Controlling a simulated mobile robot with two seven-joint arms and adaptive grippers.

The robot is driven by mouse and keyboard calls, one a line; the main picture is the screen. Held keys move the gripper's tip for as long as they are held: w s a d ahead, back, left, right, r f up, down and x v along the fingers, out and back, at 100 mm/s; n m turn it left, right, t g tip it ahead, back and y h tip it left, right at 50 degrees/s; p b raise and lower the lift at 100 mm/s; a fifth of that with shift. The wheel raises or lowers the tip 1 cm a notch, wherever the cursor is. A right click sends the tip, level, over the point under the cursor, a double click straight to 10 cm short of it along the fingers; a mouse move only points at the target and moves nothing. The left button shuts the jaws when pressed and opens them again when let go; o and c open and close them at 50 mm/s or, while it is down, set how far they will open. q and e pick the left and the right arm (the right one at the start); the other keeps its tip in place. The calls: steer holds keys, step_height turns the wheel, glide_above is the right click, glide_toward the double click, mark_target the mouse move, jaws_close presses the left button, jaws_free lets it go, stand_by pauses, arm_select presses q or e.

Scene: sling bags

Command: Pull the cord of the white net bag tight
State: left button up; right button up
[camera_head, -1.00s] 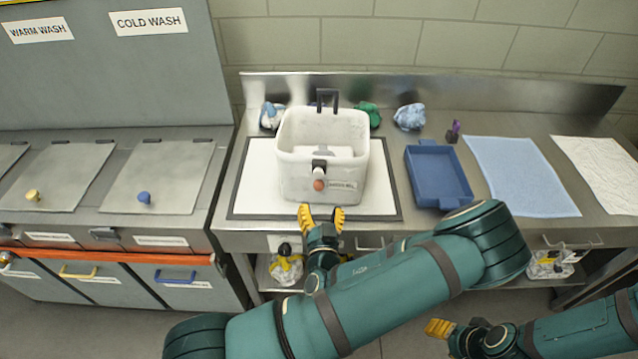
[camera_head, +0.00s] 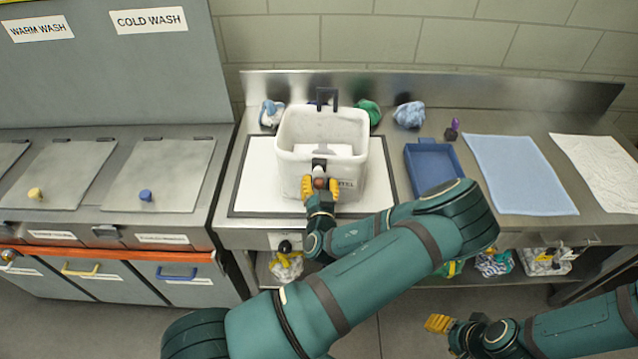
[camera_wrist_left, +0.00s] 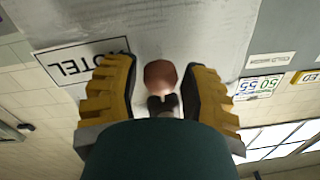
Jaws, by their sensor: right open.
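A white, box-shaped, open-topped bag (camera_head: 290,165) stands on the white mat on the counter. Its front has a black cord lock (camera_head: 319,163) and a reddish-brown ball (camera_wrist_left: 160,73), with a label reading "HOTEL" (camera_wrist_left: 72,62) beside them. I cannot make out a net weave. My left gripper (camera_head: 320,187) is at the bag's front. In the left wrist view its yellow fingers are open on either side of the ball, with gaps to it. My right gripper (camera_head: 438,324) is open, low in front of the counter, away from the bag.
A blue tray (camera_head: 411,180), blue cloth (camera_head: 520,175) and white cloth (camera_head: 600,170) lie to the right. Crumpled cloths (camera_head: 409,115) lie behind. Small bundles (camera_head: 286,265) sit on the lower shelf. Washer lids (camera_head: 160,175) are at the left.

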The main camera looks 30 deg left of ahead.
arm_select(q)
jaws_close()
step_height(320, 180, down, 7)
steer(key=b, duration=0.6)
steer(key=shift+r, duration=0.15)
steer(key=o, duration=0.5)
jaws_free()
